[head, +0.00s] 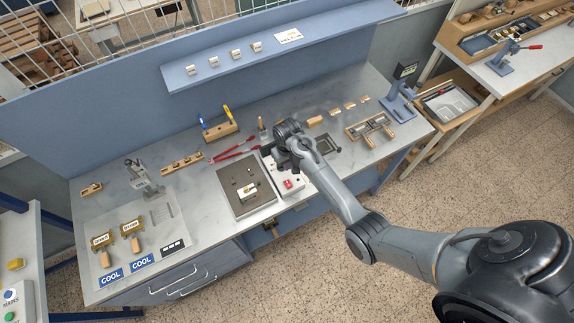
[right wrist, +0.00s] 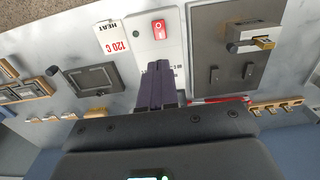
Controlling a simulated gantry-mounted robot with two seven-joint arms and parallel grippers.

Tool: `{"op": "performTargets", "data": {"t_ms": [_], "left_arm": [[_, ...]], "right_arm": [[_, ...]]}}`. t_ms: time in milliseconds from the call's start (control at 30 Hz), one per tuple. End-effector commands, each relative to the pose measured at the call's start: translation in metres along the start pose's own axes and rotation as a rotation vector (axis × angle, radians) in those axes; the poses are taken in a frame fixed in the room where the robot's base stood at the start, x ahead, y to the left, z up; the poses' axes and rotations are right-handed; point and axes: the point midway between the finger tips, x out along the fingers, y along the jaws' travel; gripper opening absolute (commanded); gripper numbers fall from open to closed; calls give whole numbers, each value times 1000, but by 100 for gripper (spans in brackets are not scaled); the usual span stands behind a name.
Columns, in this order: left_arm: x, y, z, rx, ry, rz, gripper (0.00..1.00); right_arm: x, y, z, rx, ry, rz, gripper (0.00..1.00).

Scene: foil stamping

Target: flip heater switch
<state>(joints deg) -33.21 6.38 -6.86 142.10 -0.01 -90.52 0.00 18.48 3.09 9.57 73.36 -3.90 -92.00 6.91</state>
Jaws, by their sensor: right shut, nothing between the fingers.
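The red heater switch (head: 288,184) sits on a white control box (head: 297,190) at the front of the bench, right of the dark heating plate. In the right wrist view the red rocker switch (right wrist: 159,29) shows near the top, with a pale mark on it. Which way it is flipped I cannot tell. My right gripper (right wrist: 162,66) is shut and empty. It is over the white box, with its fingertips pointing at the switch and a visible gap short of it in the picture. My left gripper is not in view.
A card reading "HEAT 120 C" (right wrist: 111,38) lies beside the box. The dark plate (head: 230,178) bears a small brass-coloured piece. Red-handled pliers (head: 235,151) lie behind. A dark frame (head: 325,144) lies right of my gripper. COOL mats (head: 111,276) are at the front left.

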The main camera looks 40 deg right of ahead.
Motion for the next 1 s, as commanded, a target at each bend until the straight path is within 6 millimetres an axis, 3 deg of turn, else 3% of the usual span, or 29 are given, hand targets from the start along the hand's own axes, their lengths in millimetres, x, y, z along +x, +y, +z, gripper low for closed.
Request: {"op": "performTargets", "data": {"t_ms": [300,433,700,1000], "left_arm": [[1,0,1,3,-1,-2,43],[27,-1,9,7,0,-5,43],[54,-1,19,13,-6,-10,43],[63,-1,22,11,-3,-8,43]], "right_arm": [[61,0,1,1,-3,1,0],[92,0,0,0,0,0,0],[113,0,0,0,2,0,0],[121,0,0,0,1,0,0]]}}
